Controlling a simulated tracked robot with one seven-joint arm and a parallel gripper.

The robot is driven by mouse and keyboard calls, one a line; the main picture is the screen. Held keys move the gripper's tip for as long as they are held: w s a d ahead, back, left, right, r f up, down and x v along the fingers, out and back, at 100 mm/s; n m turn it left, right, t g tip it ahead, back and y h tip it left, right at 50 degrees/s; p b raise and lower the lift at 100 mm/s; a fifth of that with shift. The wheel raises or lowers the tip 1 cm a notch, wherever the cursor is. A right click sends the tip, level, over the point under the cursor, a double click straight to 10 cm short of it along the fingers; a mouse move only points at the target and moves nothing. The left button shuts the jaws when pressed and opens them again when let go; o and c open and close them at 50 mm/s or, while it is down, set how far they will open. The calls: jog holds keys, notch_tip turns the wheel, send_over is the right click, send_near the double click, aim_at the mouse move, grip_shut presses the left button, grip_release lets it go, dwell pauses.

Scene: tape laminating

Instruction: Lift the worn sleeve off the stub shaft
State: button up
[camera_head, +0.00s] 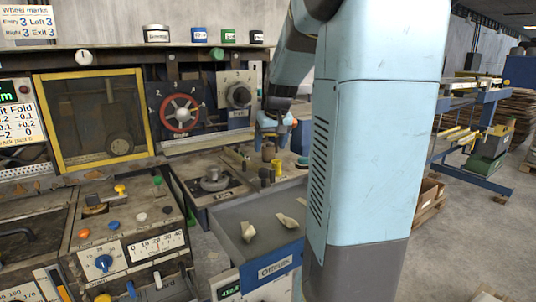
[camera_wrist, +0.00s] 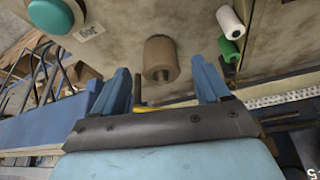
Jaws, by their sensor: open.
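A brown cylindrical sleeve (camera_wrist: 161,52) stands on the tan machine top in the wrist view. A small darker round end, perhaps the stub shaft (camera_wrist: 161,76), shows at its near end. My gripper (camera_wrist: 164,75) has its two blue fingers spread wide. The sleeve lies between and beyond their tips in the picture, with a gap on each side. In the head view my gripper (camera_head: 274,124) points down above a small brown cylinder (camera_head: 268,152), apparently the same sleeve. How far the fingertips are above it I cannot tell.
A white roller (camera_wrist: 230,22) and a green roller (camera_wrist: 228,48) lie right of the sleeve; a teal button (camera_wrist: 50,14) is left. In the head view, dark and yellow cylinders (camera_head: 264,176) stand nearby. A grey offcuts tray (camera_head: 226,262) holds pale scraps in front.

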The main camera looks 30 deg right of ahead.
jog(key=shift+x, duration=1.45)
jog(key=c, duration=1.1)
jog(key=shift+o, duration=0.2)
notch_tip(320, 180, up, 10)
jog(key=shift+r, duration=0.1)
